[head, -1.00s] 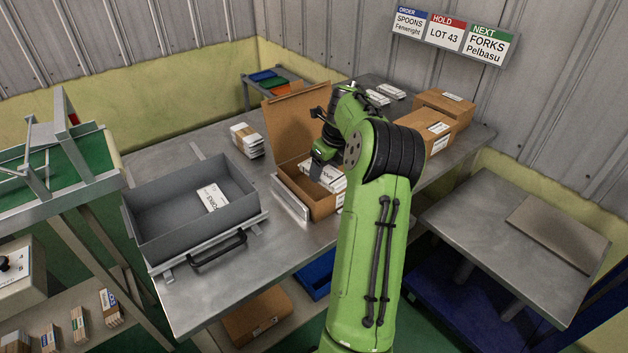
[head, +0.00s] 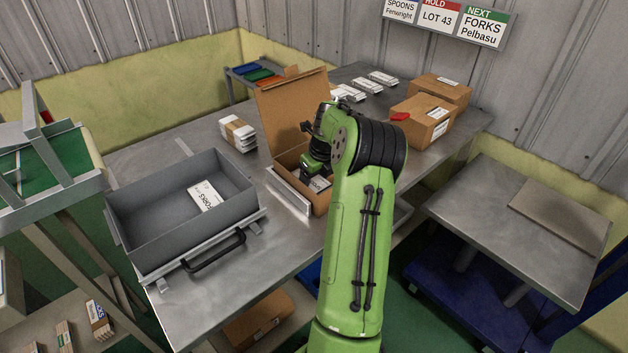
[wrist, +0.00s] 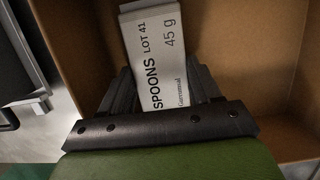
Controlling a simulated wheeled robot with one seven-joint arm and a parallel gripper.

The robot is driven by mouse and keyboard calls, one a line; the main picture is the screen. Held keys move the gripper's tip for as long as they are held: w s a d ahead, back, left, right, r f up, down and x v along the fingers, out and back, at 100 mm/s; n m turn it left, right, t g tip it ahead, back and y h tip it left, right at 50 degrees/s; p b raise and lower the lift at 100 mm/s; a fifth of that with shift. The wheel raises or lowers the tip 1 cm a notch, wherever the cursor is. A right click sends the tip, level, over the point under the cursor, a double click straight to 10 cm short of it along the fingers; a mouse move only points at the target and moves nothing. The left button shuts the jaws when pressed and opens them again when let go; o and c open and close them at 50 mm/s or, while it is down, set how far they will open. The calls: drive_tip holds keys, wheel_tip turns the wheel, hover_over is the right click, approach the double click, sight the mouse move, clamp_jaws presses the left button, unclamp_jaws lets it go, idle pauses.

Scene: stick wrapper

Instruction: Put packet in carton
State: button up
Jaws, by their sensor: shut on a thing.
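The open brown carton (head: 290,112) stands on the metal table with its lid flap raised. In the wrist view its inner wall (wrist: 262,50) surrounds my gripper's right and far sides. My gripper (wrist: 163,92) is down in the carton, shut on a white packet (wrist: 160,45) printed "SPOONS LOT 41 45 g". The packet lies between the two dark fingers. In the head view my arm hides the fingertips, and only a bit of white (head: 319,184) shows beneath the gripper. I cannot tell whether the packet touches the carton floor.
A grey tray (head: 130,228) on the left holds a packet labelled FORKS (head: 205,196). A packet stack (head: 238,133) stands behind it. Closed cartons (head: 423,118) and white packets (head: 382,78) lie farther back. Signs read ORDER SPOONS, HOLD LOT 43, NEXT FORKS. A side table stands right.

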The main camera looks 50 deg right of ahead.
drive_tip(key=shift+f, duration=0.1)
drive_tip(key=o, duration=1)
drive_tip(key=shift+o, duration=0.2)
